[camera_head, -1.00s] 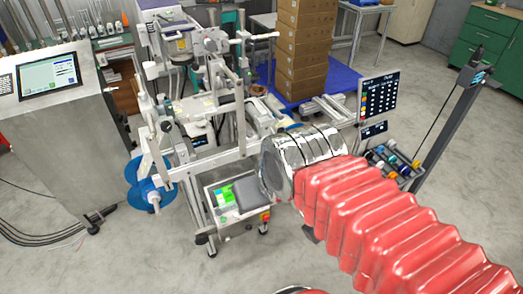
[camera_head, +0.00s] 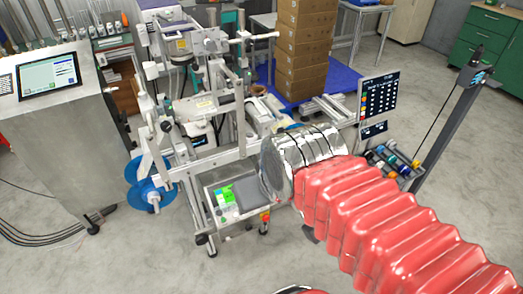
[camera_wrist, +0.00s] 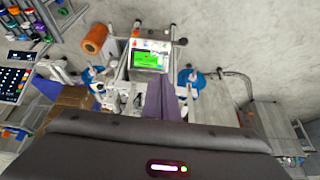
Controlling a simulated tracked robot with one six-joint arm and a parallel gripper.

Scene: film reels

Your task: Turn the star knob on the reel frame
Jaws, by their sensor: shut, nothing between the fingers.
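The pale metal reel frame (camera_head: 228,152) stands left of centre in the head view, with blue reels (camera_head: 150,190) at its lower left. Small dark knob-like parts show on its posts, but I cannot tell which is the star knob. The frame also shows in the wrist view, with a green-lit screen (camera_wrist: 150,60) and a blue reel (camera_wrist: 191,80). My gripper (camera_wrist: 160,98) shows as a dark purple-grey shape in the wrist view, shut and empty, in front of the frame. In the head view my chrome cuff and red arm sleeve hide the gripper.
A steel console (camera_head: 62,130) stands left of the frame. A dark display panel (camera_head: 378,97) and a bin of coloured rolls (camera_head: 390,162) lie to the right. The grey floor in front is clear.

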